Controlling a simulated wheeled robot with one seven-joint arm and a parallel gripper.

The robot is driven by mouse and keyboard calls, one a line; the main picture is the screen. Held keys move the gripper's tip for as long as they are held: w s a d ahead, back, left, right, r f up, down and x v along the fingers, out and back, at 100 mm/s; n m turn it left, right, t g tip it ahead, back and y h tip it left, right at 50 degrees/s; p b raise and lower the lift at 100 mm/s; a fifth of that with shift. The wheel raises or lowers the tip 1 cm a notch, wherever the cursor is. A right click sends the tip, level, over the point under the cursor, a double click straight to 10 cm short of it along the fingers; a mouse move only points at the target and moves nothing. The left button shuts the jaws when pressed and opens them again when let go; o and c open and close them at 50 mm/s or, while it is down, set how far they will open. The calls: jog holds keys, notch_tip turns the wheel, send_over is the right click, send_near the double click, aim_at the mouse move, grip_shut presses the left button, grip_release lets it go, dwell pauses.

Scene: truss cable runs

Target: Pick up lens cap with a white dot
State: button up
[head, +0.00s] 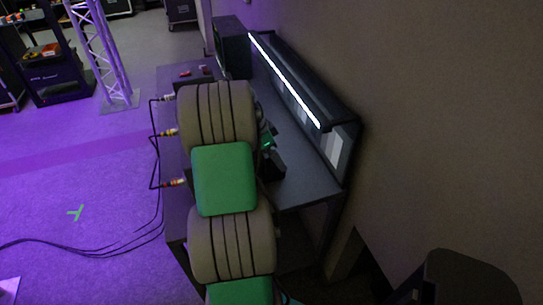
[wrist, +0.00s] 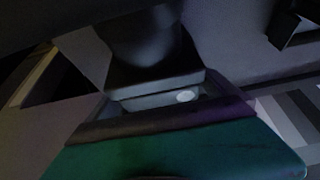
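In the wrist view, a small white dot (wrist: 185,96) shows on a narrow grey piece (wrist: 150,101), which looks like the lens cap. Most of that piece is hidden. My gripper (wrist: 158,106) frames it, with a dark block-ended part just above and a wide dark bar just below. The parts lie close to the cap, but I cannot tell whether they press on it. In the head view, my gripper (head: 271,165) is a dark shape over the desk, partly behind my arm. The cap cannot be made out there.
The dark desk (head: 302,183) stands along the wall, with a lit light bar (head: 285,80) at its back. A grey-step chart (wrist: 288,118) shows at the right of the wrist view. Small red items (head: 185,72) lie at the desk's far end. Black cables (head: 100,247) cross the floor.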

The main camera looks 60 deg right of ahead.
jog(key=c, duration=1.3)
